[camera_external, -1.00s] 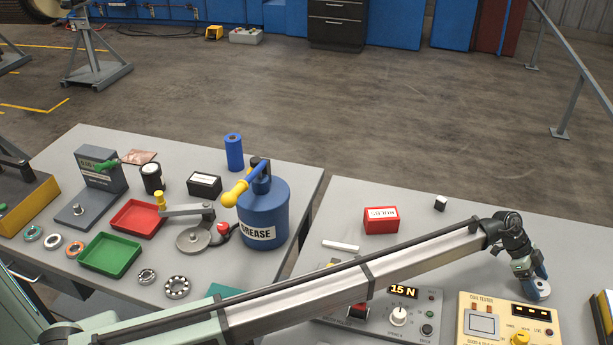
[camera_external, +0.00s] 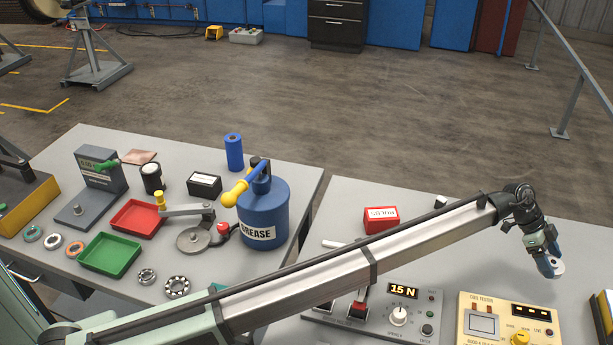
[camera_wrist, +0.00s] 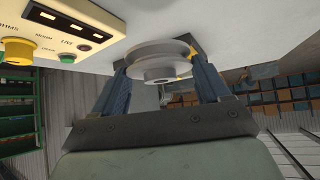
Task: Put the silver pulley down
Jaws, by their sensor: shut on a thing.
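The silver pulley (camera_external: 558,269) is a pale round disc held at the tips of my gripper (camera_external: 550,266), over the right part of the right-hand table. In the wrist view the pulley (camera_wrist: 158,58) is a stepped, grooved wheel between the two blue fingers of my gripper (camera_wrist: 160,70), which are shut on it. The pale tabletop (camera_wrist: 215,22) lies just beyond it. I cannot tell whether the pulley touches the table. The fingers hide part of the pulley in the external view.
The yellow coil tester (camera_external: 480,305) is nearest to the pulley, in front and left. A red box (camera_external: 381,220) and a small dark-and-white cube (camera_external: 440,202) stand farther left. Bare tabletop (camera_external: 585,255) surrounds the pulley. A gap separates the two tables.

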